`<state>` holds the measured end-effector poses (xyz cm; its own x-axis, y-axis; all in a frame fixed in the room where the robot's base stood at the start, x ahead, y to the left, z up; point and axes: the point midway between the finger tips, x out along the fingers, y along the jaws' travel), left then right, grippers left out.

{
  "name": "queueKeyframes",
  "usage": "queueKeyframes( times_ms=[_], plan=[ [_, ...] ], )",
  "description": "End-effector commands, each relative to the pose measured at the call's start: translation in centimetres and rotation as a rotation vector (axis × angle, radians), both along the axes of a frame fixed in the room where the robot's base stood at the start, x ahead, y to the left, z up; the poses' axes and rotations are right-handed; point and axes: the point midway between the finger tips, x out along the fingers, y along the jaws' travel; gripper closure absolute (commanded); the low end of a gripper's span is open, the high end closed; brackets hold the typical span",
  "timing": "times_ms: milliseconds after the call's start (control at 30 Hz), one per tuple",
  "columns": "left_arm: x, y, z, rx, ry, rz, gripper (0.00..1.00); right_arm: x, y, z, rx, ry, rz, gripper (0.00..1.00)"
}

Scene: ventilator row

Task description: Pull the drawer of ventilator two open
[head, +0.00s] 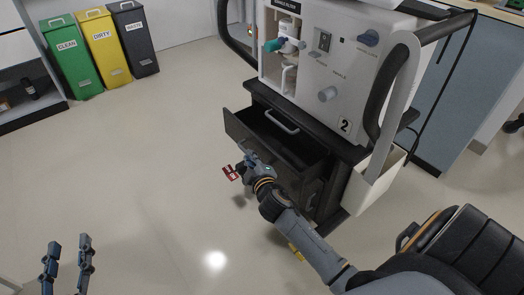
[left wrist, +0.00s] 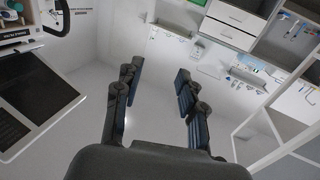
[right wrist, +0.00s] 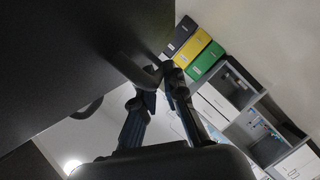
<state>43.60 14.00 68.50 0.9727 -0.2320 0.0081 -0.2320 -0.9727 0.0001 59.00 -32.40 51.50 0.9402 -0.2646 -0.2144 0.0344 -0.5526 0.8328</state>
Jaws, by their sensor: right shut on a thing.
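Ventilator two (head: 335,95) is a white unit marked "2" on a dark cart. A dark drawer (head: 240,131) of its cart stands pulled out, and its hollow inside shows in the head view. My right gripper (head: 243,163) is at the outer face of the drawer front. In the right wrist view its fingers (right wrist: 160,88) are closed on the dark drawer handle (right wrist: 132,70); the fingers partly hide the handle. My left gripper (head: 68,246) is open and empty over the floor at lower left, and its spread fingers also show in the left wrist view (left wrist: 157,80).
Green (head: 72,60), yellow (head: 103,47) and dark grey (head: 134,38) bins stand at the back left. A red-and-white item (head: 231,173) shows beside my right gripper. A white side bin (head: 368,188) is on the cart's right. The floor left of the cart is clear.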

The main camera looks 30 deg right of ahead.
Motion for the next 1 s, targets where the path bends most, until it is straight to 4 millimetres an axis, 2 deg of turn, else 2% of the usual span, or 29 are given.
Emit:
queueKeyframes(
  times_ms=[33,200,400,600,933,967,1000],
  plan=[
    [0.0,0.0,0.1,-0.003,-0.009,-0.001,0.6,-0.1,1.7,-0.1,0.009,-0.002,0.002,1.0],
    [0.0,-0.3,1.7,-0.027,-0.1,-0.006,0.6,-0.3,5.7,-0.1,0.008,-0.003,0.001,1.0],
    [-0.2,-0.5,3.8,-0.058,-0.217,-0.012,0.6,-0.5,8.7,-0.1,0.004,-0.001,0.001,1.0],
    [-0.4,-0.6,4.8,-0.071,-0.269,-0.015,0.6,-0.5,9.8,0.0,0.001,-0.001,0.001,1.0],
    [-0.5,-0.6,5.0,-0.072,-0.274,-0.015,0.6,-0.5,9.8,0.0,-0.001,-0.002,0.001,1.0],
    [-0.5,-0.6,5.0,-0.072,-0.274,-0.015,0.6,-0.5,9.8,0.0,-0.001,-0.002,0.001,0.85],
    [-0.5,-0.6,5.0,-0.072,-0.274,-0.015,0.6,-0.5,9.8,0.0,0.0,-0.002,0.001,0.77]
  ],
)
